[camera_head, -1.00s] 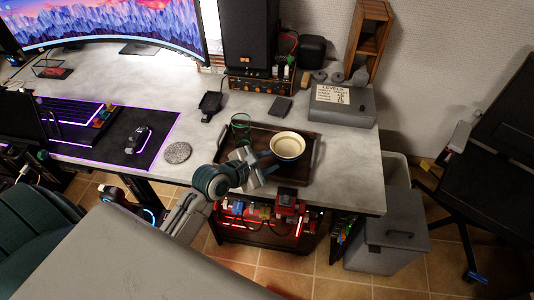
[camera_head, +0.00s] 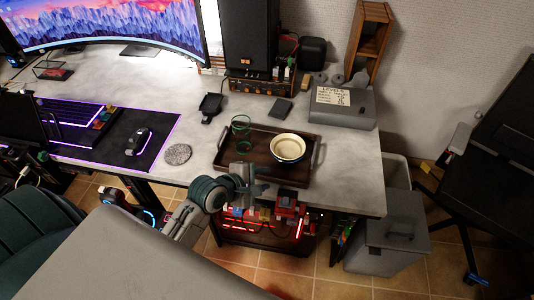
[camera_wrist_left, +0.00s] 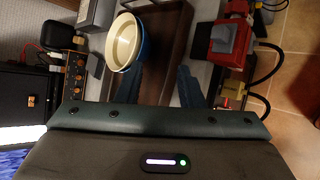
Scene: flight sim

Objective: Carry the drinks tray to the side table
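The dark brown drinks tray (camera_head: 213,161) lies on the grey desk near its front edge. A cream bowl with a blue outside (camera_head: 288,147) and a green-rimmed clear glass (camera_head: 240,125) stand on it. My left gripper (camera_head: 253,181) is at the tray's front edge, left of the bowl. In the left wrist view the gripper (camera_wrist_left: 160,78) shows two blue fingers apart, with a dark tray wall (camera_wrist_left: 178,30) running between them. I cannot tell whether they touch it. The bowl (camera_wrist_left: 125,42) is just beyond one finger. My right gripper is not in view. I cannot identify the side table.
A mouse (camera_head: 138,141) and a round grey coaster (camera_head: 177,154) are left of the tray. A grey box with a label (camera_head: 342,108) stands behind it. A grey bin (camera_head: 388,246) is on the tiled floor to the right. An office chair (camera_head: 500,150) is at far right.

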